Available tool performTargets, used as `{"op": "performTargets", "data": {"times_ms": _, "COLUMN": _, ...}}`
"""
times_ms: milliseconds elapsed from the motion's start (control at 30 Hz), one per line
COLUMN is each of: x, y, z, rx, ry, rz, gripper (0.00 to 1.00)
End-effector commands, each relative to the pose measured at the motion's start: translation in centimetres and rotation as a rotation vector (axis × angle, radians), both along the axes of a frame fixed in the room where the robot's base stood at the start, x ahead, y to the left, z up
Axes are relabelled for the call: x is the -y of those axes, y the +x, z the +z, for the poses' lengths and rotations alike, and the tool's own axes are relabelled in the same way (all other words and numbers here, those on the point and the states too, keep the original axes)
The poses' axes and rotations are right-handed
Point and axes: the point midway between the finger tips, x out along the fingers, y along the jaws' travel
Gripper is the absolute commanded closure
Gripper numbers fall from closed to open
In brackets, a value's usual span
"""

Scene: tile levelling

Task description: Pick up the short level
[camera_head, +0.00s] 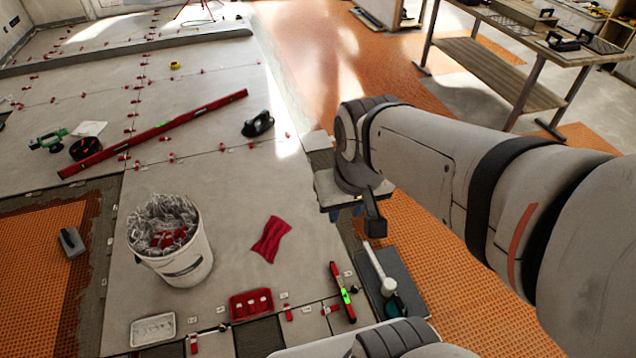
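The short level (343,291) is a red bar with bright green vials. It lies on the floor at the lower middle, close to the edge of the laid tiles. My gripper (356,214) is at the end of my arm, above and beyond the short level in the picture and apart from it. My wrist hides most of the fingers, so I cannot see whether they are open or shut. A much longer red level (153,133) lies diagonally on the tiles at the upper left.
A white-headed mallet (386,284) lies on a dark tile (410,287) just right of the short level. A red tray (251,305), red cloth (271,239) and white bucket (186,262) stand to its left. A workbench (500,78) is at the upper right.

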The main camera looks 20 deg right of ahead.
Motion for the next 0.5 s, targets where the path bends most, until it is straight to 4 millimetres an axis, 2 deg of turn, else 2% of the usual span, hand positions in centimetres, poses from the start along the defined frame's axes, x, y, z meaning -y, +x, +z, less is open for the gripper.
{"op": "performTargets", "data": {"times_ms": 167, "x": 0.1, "y": 0.4, "z": -0.6, "rx": -0.004, "ry": 0.000, "rz": 0.000, "gripper": 0.69}}
{"op": "performTargets", "data": {"times_ms": 267, "x": 0.2, "y": 1.9, "z": -2.3, "rx": -0.013, "ry": -0.003, "rz": 0.002, "gripper": 0.69}}
{"op": "performTargets", "data": {"times_ms": 367, "x": 0.3, "y": 4.5, "z": -5.3, "rx": -0.029, "ry": -0.006, "rz": 0.007, "gripper": 0.69}}
{"op": "performTargets", "data": {"times_ms": 500, "x": 1.5, "y": 9.2, "z": -11.0, "rx": -0.052, "ry": -0.010, "rz": 0.008, "gripper": 0.69}}
